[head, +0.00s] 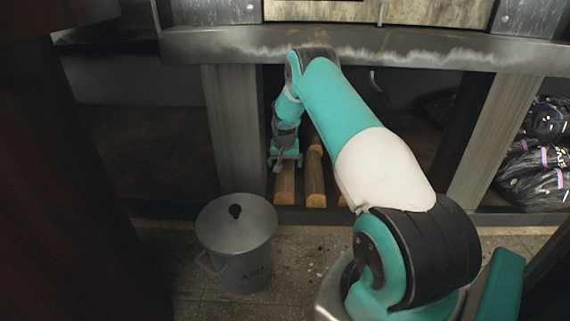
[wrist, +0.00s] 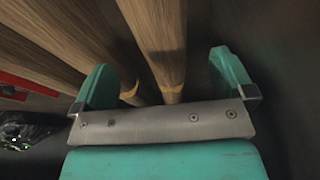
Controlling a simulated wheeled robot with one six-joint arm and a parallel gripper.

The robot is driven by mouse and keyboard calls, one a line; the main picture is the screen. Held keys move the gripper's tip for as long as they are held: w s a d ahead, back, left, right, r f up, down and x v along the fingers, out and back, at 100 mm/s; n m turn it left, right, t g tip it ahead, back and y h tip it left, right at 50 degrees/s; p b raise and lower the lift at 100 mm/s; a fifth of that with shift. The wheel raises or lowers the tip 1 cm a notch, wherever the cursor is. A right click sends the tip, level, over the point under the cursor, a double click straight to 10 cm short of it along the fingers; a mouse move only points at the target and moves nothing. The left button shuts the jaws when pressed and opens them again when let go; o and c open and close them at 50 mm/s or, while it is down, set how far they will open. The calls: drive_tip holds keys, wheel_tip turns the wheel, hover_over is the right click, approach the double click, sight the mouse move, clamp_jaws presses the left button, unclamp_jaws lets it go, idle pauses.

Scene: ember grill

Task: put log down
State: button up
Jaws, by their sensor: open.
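My gripper (head: 285,158) reaches under the grill's counter, above the left part of a row of wooden logs. In the wrist view its two teal fingers stand wide apart (wrist: 164,88) and nothing is clamped between them. One log (wrist: 158,35) runs away between the fingers, and a second log (wrist: 85,30) lies beside it to the left, its end near the left finger. In the head view a left log (head: 285,184) and a middle log (head: 315,185) lie side by side with their round ends facing out. The gripper and arm hide the far parts of the logs.
A grey lidded ash bin (head: 238,262) stands on the floor in front of the left post (head: 233,130). Black bags (head: 540,165) are stacked at the right, beyond another post (head: 495,140). The left bay looks empty.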

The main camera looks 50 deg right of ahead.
drive_tip(key=p+v, duration=0.1)
drive_tip(key=v, duration=0.3)
drive_tip(key=shift+s+a+r+p, duration=0.1)
drive_tip(key=shift+r+p, duration=0.2)
drive_tip(key=shift+p, duration=0.05)
